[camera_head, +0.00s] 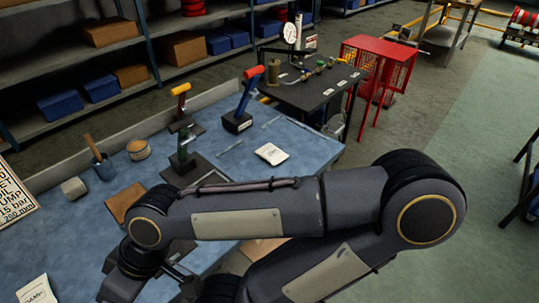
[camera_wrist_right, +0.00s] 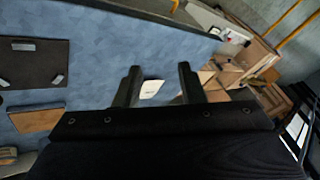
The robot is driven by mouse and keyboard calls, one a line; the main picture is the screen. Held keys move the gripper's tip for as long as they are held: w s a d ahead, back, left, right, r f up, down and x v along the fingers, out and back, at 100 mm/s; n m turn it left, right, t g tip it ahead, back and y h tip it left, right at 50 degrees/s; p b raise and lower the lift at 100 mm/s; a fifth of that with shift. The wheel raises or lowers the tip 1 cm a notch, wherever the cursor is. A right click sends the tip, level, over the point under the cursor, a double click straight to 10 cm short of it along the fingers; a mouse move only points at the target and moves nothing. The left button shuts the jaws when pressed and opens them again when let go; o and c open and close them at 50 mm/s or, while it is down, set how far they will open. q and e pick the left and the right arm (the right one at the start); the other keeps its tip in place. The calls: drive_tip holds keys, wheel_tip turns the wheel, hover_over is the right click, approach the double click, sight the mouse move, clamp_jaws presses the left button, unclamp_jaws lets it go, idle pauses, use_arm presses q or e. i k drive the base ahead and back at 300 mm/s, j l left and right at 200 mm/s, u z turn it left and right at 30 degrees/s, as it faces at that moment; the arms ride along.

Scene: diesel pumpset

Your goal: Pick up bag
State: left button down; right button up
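A small white bag (camera_head: 271,153) with dark print lies flat on the blue bench top, right of middle in the head view. A second white printed packet (camera_head: 36,290) lies at the bench's lower left. My right arm crosses the head view, and its gripper is mostly hidden there. In the right wrist view my right gripper (camera_wrist_right: 160,76) is open, with its two dark fingers apart. A white packet (camera_wrist_right: 150,89) shows beyond and between them on the blue surface, not gripped. I cannot tell which of the two it is. My left gripper is not in view.
A dark gauge table (camera_head: 305,92) and red cage (camera_head: 380,68) stand behind.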

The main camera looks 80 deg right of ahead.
sight(272, 154)
drive_tip(key=z, duration=2.95)
drive_tip(key=i+l+u, duration=0.25)
drive_tip(key=i+l, duration=0.25)
drive_tip(key=l, duration=0.15)
drive_tip(key=i+l+u, duration=0.3)
drive_tip(key=l, duration=0.4)
drive_tip(key=i+l+u, duration=0.15)
drive_tip(key=l, duration=0.25)
drive_tip(key=i+l+u, duration=0.1)
drive_tip(key=i+l, duration=0.2)
drive_tip(key=i+l+u, duration=0.15)
drive_tip(key=l, duration=0.4)
drive_tip(key=i+l+u, duration=0.15)
drive_tip(key=l, duration=0.25)
drive_tip(key=k, duration=0.05)
